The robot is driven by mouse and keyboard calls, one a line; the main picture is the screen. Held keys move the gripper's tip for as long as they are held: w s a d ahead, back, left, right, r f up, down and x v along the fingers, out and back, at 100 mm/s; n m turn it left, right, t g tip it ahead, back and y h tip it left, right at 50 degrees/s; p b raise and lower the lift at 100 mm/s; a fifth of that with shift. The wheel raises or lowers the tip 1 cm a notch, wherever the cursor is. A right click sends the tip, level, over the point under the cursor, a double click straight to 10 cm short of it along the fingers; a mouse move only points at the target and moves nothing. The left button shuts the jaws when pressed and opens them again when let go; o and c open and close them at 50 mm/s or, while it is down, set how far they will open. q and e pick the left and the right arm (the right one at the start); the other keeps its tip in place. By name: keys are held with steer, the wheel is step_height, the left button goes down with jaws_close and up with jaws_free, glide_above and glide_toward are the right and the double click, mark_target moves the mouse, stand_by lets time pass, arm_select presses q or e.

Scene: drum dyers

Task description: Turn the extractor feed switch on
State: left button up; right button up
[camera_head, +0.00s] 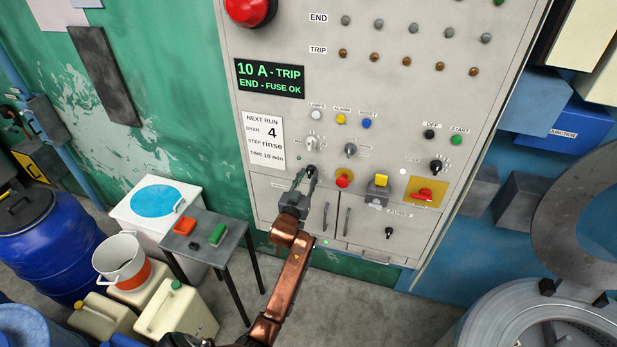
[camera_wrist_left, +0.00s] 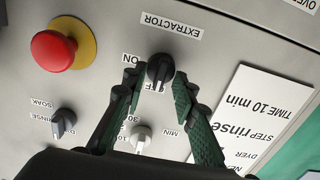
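The extractor feed switch (camera_wrist_left: 160,69) is a black knob in the left wrist view, under the upside-down label EXTRACTOR (camera_wrist_left: 171,25). The word ON stands to its left, and a partly hidden word, seemingly OFF, lies just below it. The knob's pointer seems to face that lower word. My left gripper (camera_wrist_left: 155,92) is open, with one dark green finger on each side of the knob and gaps visible. In the head view the knob (camera_head: 311,171) sits low on the grey panel, at the tips of my left gripper (camera_head: 304,182). My right gripper is not in view.
A red emergency button on a yellow disc (camera_wrist_left: 54,50) is close beside the switch. In the head view, a small table (camera_head: 228,250) and canisters stand left of my arm, a steel drum (camera_head: 535,315) at right.

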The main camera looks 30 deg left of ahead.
arm_select(q)
steer(key=shift+c, duration=0.7)
jaws_close()
steer(key=shift+d, duration=0.1)
